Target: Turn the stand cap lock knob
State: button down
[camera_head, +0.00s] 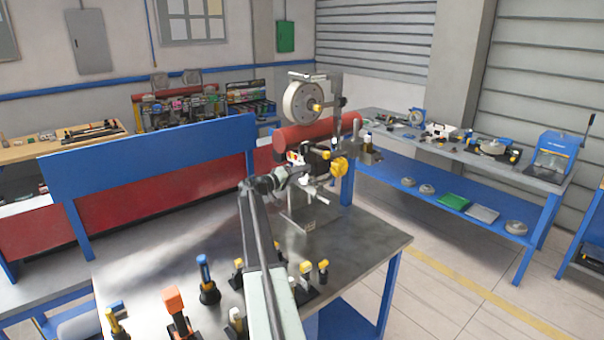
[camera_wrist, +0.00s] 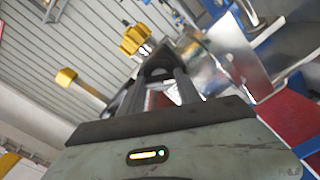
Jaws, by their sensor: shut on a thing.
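The stand (camera_head: 306,208) with a red cylinder (camera_head: 305,135) and a large grey wheel (camera_head: 304,103) rises from the metal bench. A yellow lobed knob (camera_head: 339,167) is on its right side; a yellow knob also shows beyond my fingertips in the wrist view (camera_wrist: 135,39). My gripper (camera_head: 284,177) reaches the stand's left side at mid-height. In the wrist view its dark fingers (camera_wrist: 160,72) are shut around a small dark part at the stand, apparently the stand cap lock knob. The fingers hide most of that part, so its turn angle cannot be told.
Several upright tools with yellow, orange and blue tops stand on the bench's front, near my arm, including a blue one (camera_head: 206,280). A blue-framed side bench (camera_head: 480,165) stands at right; floor between is clear.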

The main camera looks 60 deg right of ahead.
jog(key=n, duration=0.6)
jog(key=shift+f+n, duration=0.1)
jog(key=shift+n, duration=0.2)
dwell(0.5)
jog(key=c, duration=0.8)
grip_release()
jog(key=shift+c, duration=0.2)
